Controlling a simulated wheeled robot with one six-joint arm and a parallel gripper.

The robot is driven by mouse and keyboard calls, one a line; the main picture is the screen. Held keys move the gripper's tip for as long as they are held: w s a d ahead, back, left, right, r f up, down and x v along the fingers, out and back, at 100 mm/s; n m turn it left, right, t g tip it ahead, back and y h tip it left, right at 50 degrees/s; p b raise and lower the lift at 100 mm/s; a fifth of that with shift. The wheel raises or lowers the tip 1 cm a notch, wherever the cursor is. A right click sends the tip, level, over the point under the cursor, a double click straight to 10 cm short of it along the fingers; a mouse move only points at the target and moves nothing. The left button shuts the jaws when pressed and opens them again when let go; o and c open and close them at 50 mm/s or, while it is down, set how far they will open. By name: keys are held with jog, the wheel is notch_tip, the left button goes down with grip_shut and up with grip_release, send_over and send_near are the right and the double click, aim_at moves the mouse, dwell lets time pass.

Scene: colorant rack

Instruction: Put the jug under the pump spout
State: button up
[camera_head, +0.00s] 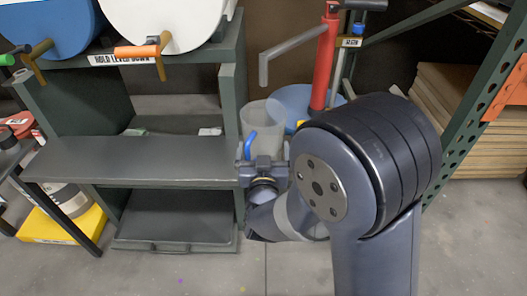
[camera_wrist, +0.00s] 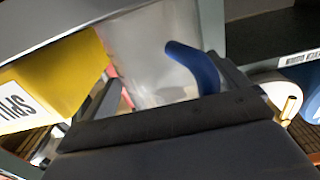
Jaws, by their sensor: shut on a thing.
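The jug (camera_head: 262,118) is translucent with a blue handle and stands roughly upright in the head view, left of the blue drum. My gripper (camera_head: 262,162) is shut on the jug, on its near side by the handle. In the wrist view the jug (camera_wrist: 140,55) fills the space beyond my gripper (camera_wrist: 165,95), with the blue handle (camera_wrist: 198,68) between the fingers. The red pump (camera_head: 325,62) stands on the blue drum (camera_head: 290,100). Its grey spout (camera_head: 290,46) reaches left and bends down, its end appearing just above the jug's mouth. Depth between them is hard to tell.
A dark green shelf rack (camera_head: 140,160) stands at left, with drums on top and a bare middle shelf close to the jug. A yellow box (camera_head: 62,225) sits low left. A green rack upright (camera_head: 480,95) and stacked boards (camera_head: 455,110) are at right.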

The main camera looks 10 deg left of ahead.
jog(key=shift+f, duration=0.2)
jog(key=o, duration=0.7)
jog(key=shift+r, duration=0.1)
jog(key=shift+c, duration=0.2)
jog(key=shift+r, duration=0.2)
jog(key=p+v, duration=0.1)
jog(key=v, duration=1.1)
jog(key=shift+p, duration=0.35)
jog(key=shift+f, duration=0.15)
